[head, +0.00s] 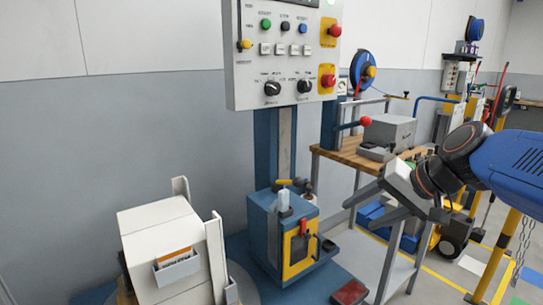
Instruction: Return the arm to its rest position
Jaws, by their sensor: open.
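My arm (495,165), with blue and black links, reaches in from the right edge. My gripper (362,205) is open and empty. Its two grey fingers point left and down, in front of the wooden-topped bench as I see it. No object is between the fingers.
A control panel (250,75) with buttons and knobs stands on a blue post at the centre. A blue and yellow box (262,235) is below it. A white cabinet (150,225) stands at lower left. A wooden bench (345,152) is behind my gripper.

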